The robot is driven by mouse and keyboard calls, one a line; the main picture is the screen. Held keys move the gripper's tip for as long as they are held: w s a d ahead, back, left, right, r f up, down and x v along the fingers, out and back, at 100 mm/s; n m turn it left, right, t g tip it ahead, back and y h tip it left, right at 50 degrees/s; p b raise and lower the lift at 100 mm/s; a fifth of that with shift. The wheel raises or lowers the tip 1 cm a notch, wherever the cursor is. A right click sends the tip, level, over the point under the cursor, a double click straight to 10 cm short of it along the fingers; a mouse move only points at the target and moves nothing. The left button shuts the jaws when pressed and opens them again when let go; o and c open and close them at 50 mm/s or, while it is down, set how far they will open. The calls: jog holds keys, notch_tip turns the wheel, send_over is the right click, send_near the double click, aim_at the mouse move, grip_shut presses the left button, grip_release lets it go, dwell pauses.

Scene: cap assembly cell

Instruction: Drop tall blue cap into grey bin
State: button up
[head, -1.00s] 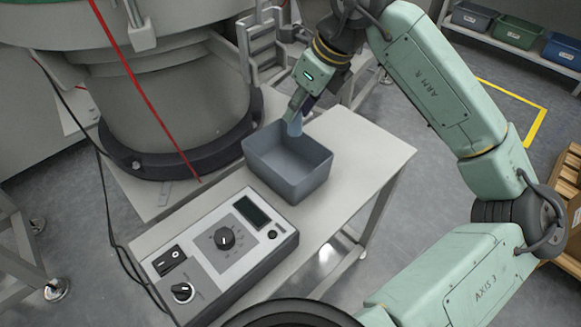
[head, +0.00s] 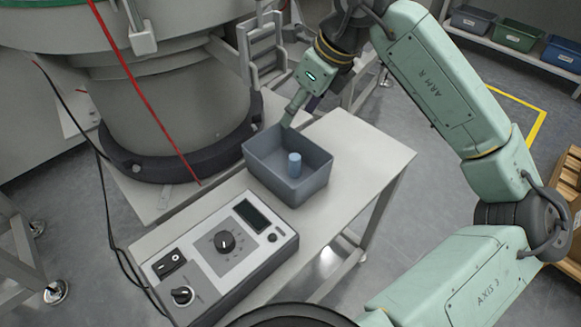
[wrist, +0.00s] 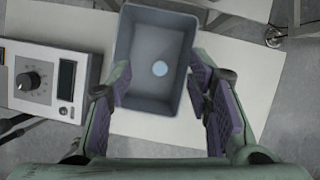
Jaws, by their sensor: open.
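The tall blue cap (head: 295,164) is inside the grey bin (head: 262,170), upright or nearly so, toward the right side in the head view. In the wrist view the cap (wrist: 160,68) shows end-on as a pale blue disc within the bin (wrist: 126,88). Whether it rests on the bin floor or is still falling I cannot tell. My gripper (head: 298,112) is above the bin's back edge in the head view. In the wrist view my gripper (wrist: 161,90) has its purple-padded fingers wide apart, with nothing between them, the bin showing beyond.
The grey bin stands on a light table (head: 361,150). A control box (head: 222,255) with a dial and small screen sits at the table's front left. A large round feeder (head: 175,95) stands behind left. A shelf with several bins (head: 517,35) is at the back right.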

jog(key=v, duration=1.1)
jog(key=shift+s+d, duration=0.1)
jog(key=shift+d, duration=0.05)
